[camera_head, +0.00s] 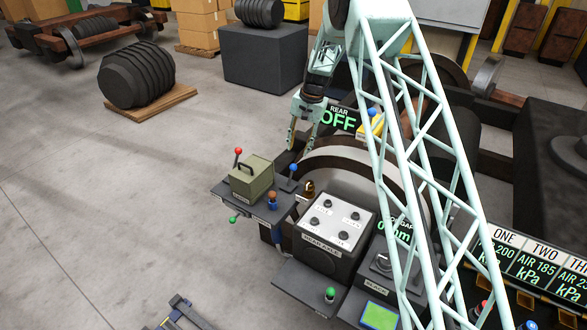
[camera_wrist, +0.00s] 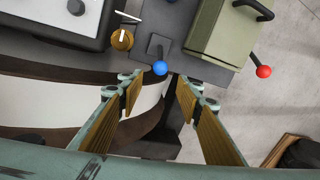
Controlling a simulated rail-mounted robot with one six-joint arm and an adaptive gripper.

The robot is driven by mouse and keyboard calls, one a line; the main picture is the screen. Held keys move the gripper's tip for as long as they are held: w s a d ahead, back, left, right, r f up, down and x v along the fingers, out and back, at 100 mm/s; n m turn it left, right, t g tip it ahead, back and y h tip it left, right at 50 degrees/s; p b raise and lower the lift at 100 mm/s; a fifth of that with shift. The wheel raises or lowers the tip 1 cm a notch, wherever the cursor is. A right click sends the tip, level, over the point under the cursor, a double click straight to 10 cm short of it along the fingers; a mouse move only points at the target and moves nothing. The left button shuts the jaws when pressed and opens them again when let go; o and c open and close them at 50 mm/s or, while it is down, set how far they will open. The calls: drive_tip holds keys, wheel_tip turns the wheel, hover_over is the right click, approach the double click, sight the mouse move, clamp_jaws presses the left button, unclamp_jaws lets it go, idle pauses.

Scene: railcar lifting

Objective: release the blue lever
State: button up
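The blue lever (camera_head: 293,169) has a round blue knob and stands on the dark control shelf beside the olive box. In the wrist view its knob (camera_wrist: 160,68) shows just past my fingertips, near the middle of the gap. My gripper (camera_head: 302,141) hangs above and slightly behind the lever in the head view, fingers pointing down. In the wrist view my gripper (camera_wrist: 157,84) is open, with nothing between its fingers. The exact distance from fingertips to knob is hard to tell.
A red-knobbed lever (camera_head: 238,152) and an olive box (camera_head: 252,179) stand left of the blue lever. A brass knob (camera_wrist: 122,40) and a white-topped panel (camera_head: 336,222) are close by. A large wheel (camera_head: 350,160) lies behind the shelf. Open floor is at left.

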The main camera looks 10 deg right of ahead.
sight(293, 166)
drive_tip(key=f, duration=0.4)
drive_tip(key=w+a+f, duration=0.1)
drive_tip(key=f, duration=0.3)
drive_tip(key=a+f, duration=0.1)
drive_tip(key=f, duration=0.3)
drive_tip(key=shift+w+f+b, duration=0.1)
drive_tip(key=shift+w+b, duration=0.05)
drive_tip(key=shift+b, duration=0.25)
clamp_jaws()
